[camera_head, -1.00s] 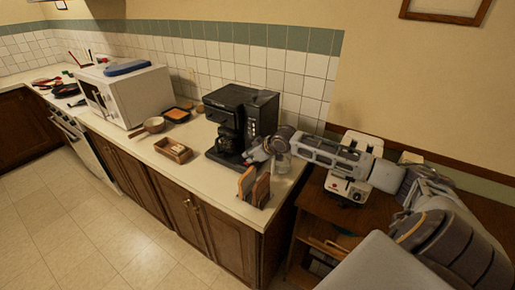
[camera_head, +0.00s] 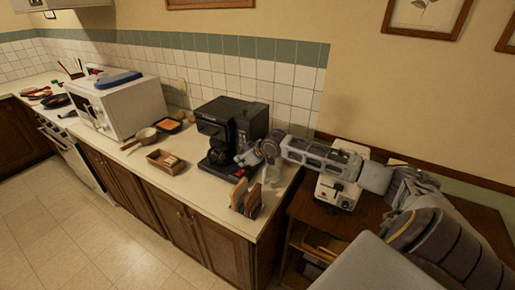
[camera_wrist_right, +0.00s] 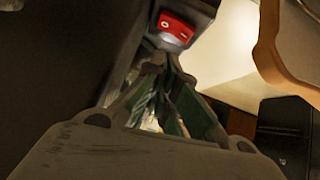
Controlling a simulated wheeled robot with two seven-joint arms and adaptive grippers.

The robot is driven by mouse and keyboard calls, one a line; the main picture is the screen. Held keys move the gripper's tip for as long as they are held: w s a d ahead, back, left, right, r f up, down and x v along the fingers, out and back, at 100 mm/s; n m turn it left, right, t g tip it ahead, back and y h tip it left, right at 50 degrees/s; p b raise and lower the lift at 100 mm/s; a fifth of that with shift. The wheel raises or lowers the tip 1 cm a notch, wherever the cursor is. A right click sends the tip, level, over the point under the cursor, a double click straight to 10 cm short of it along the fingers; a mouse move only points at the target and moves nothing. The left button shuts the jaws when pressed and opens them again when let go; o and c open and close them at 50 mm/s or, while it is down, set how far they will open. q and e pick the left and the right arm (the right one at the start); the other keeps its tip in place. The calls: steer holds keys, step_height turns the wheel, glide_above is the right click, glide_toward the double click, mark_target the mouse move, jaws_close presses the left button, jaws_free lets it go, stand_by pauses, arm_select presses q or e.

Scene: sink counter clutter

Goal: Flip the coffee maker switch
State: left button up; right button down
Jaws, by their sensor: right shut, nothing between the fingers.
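The black coffee maker (camera_head: 214,118) stands upright on the counter near its right end. Its red switch (camera_wrist_right: 177,28) shows at the top of the right wrist view, on a dark base. A small red spot low on the machine's front right shows in the head view (camera_head: 239,173). My right gripper (camera_head: 243,159) is shut and empty, close against the machine's lower right side. In the wrist view its fingertips (camera_wrist_right: 162,66) meet just below the switch; contact cannot be told. The switch's on or off position is unclear. My left gripper is in neither view.
Bread slices in a rack (camera_head: 246,196) stand close in front of my right gripper, near the counter edge. A wooden tray (camera_head: 158,163), a bowl (camera_head: 145,134) and a microwave (camera_head: 128,108) are to the left. A white toaster (camera_head: 336,190) sits on the lower right cabinet.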

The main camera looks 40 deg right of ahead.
steer(key=shift+r, duration=0.35)
steer(key=shift+s+d+r, duration=0.3)
steer(key=shift+s+d, duration=0.05)
steer(key=shift+s, duration=0.15)
steer(key=d+v, duration=0.1)
steer(key=v, duration=0.6)
steer(key=shift+r+b, duration=0.15)
steer(key=shift+b, duration=0.2)
steer(key=shift+s+d+r, duration=0.2)
steer(key=shift+s+r, duration=0.1)
steer(key=shift+r, duration=0.1)
stand_by(0.7)
stand_by(0.3)
